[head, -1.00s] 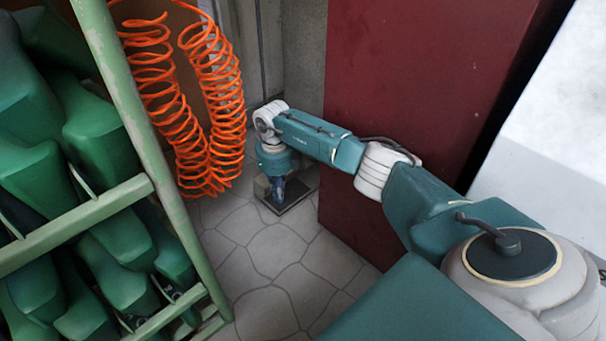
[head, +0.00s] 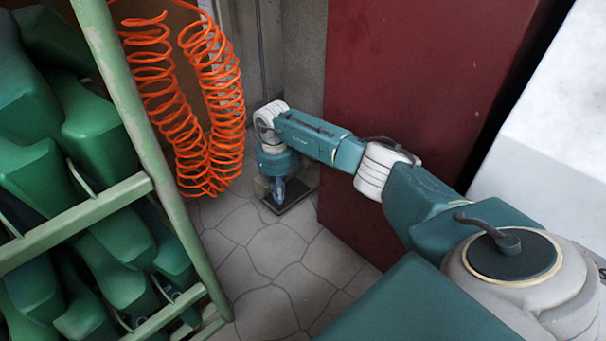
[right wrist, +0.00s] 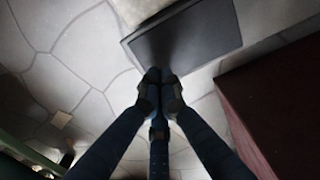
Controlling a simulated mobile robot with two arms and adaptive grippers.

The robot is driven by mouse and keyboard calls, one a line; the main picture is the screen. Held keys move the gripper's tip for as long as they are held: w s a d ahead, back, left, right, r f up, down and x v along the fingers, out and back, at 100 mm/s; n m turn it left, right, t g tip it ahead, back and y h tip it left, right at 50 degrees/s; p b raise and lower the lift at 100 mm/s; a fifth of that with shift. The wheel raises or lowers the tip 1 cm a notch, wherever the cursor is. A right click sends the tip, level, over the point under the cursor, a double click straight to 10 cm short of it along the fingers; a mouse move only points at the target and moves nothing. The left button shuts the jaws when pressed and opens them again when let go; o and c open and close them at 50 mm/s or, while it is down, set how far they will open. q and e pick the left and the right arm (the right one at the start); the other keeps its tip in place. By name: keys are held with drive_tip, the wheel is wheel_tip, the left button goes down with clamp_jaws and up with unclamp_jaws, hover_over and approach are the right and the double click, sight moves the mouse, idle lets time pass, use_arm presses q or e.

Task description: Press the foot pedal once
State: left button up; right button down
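The foot pedal is a flat dark plate (head: 298,193) on the stone floor, in the corner beside the dark red panel. It also shows in the right wrist view (right wrist: 190,38), just beyond the fingertips. My right gripper (head: 279,198) points down at the pedal and hides part of it. In the right wrist view its fingers (right wrist: 161,78) come together at the tips with nothing between them, at the plate's near edge. I cannot tell whether the tips touch the plate. My left gripper is out of view.
A pale green rack (head: 130,120) with several green shoe-last-like blocks stands at the left. An orange coiled hose (head: 213,110) hangs behind it. A dark red panel (head: 410,90) stands close beside my right arm. Bare stone floor (head: 265,260) lies in front.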

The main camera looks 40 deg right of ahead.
drive_tip(key=shift+f+b, duration=1.4)
drive_tip(key=shift+f, duration=0.95)
drive_tip(key=shift+r, duration=0.1)
drive_tip(key=shift+a, duration=0.1)
wheel_tip(320, 180, up, 8)
drive_tip(key=p, duration=0.8)
drive_tip(key=shift+r, duration=0.1)
